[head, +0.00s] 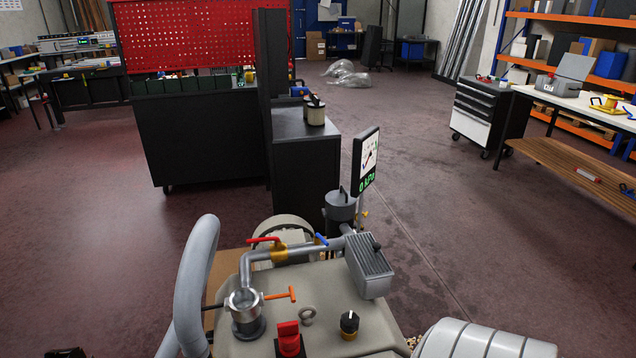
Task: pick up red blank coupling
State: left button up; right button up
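I cannot make out a red blank coupling for certain. A red block-shaped part (289,335) with a dark base sits on the front of the grey machine top; I cannot tell whether it is a coupling or a switch. A red lever (263,240) sits on a valve of the grey pipe. Neither of my grippers shows clearly. A small dark piece at the bottom left edge is cut off, and I cannot tell what it is.
The machine (325,325) carries an open metal port (245,306), an orange T-handle (280,295), a black knob (349,323) and a gauge display (366,160). A grey hose (190,285) rises at left. A black cabinet (305,160) stands behind. A workbench (575,105) is at right.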

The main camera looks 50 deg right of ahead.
aim_at(288, 335)
jog(key=l+z, duration=0.1)
jog(key=z, duration=1.25)
